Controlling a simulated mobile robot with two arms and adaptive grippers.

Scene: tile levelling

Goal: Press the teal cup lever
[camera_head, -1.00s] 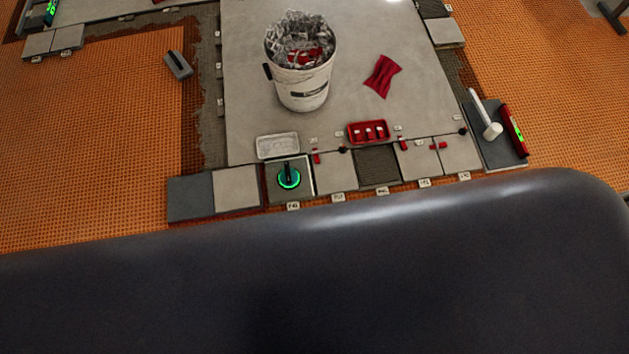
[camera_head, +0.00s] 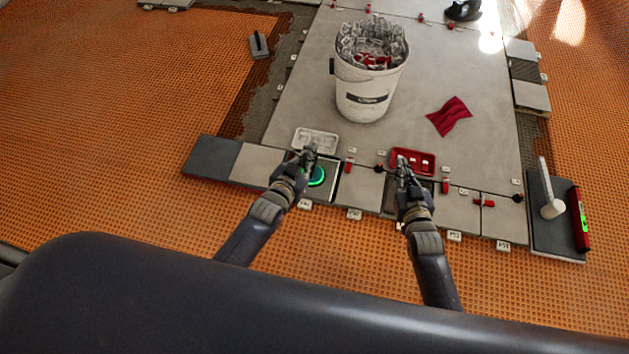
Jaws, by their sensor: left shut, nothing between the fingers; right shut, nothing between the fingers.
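The teal cup (camera_head: 317,177) is a glowing green-teal ring on a grey tile near the front of the tiled floor. My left gripper (camera_head: 309,150) is over its upper left part and hides the lever; I cannot tell whether they touch. That gripper is shut and empty. My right gripper (camera_head: 403,164) is shut and empty, at the left end of the red tray (camera_head: 427,170). I cannot tell its height above the tray.
A white bucket (camera_head: 362,105) full of clear clips stands behind the grippers. A white tray (camera_head: 328,141) lies behind the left gripper. A red cloth (camera_head: 449,116), a white mallet (camera_head: 550,203) and a red level (camera_head: 579,220) are at right. A trowel (camera_head: 259,45) lies far left.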

